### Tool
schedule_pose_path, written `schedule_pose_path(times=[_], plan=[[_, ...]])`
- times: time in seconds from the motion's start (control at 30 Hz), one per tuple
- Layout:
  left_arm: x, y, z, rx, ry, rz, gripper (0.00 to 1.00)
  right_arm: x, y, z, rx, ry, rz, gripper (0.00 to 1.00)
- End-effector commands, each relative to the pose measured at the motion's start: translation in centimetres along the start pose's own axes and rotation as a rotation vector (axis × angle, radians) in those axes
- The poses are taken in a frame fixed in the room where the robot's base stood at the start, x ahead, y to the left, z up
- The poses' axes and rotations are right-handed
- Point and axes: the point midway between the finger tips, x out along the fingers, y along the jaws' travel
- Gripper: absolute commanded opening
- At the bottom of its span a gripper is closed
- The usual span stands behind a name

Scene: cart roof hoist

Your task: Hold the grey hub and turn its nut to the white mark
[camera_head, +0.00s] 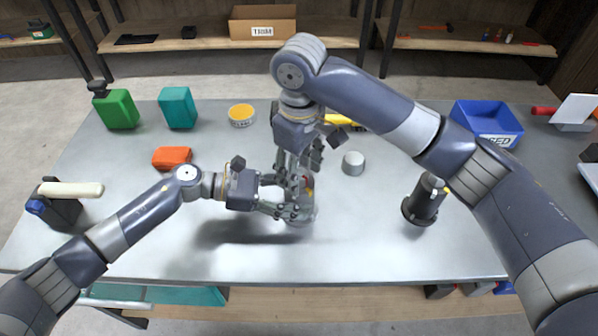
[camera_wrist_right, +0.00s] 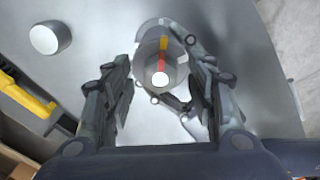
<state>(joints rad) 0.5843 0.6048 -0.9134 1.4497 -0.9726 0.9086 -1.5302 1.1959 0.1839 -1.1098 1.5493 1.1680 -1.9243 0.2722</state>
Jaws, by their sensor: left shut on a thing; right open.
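The grey hub (camera_head: 302,219) stands on the table's front middle, mostly hidden behind my grippers; the right wrist view shows it from above (camera_wrist_right: 150,46). I cannot clearly tell the nut's outline from the hub. My left gripper (camera_head: 293,210) is shut on the hub from the left side, low down. My right gripper (camera_head: 300,180) points down over the hub, open; in its wrist view its fingers (camera_wrist_right: 160,92) stand apart on either side of the top.
A light grey cylinder (camera_head: 353,163) and a yellow-handled tool (camera_head: 345,121) lie close behind the right gripper. A dark upright cylinder (camera_head: 425,200) stands at right, a blue bin (camera_head: 487,123) behind it. An orange block (camera_head: 172,157) lies left.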

Motion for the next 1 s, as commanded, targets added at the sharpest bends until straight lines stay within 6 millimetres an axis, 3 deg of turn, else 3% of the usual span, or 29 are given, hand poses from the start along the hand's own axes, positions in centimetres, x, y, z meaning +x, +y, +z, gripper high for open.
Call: schedule_pose_path(times=[1.0], plan=[[0.01,-0.01,-0.03,-0.001,0.0,0.0,0.33,0.01,0.01,0.0,-0.345,0.0,0.0,0.52]])
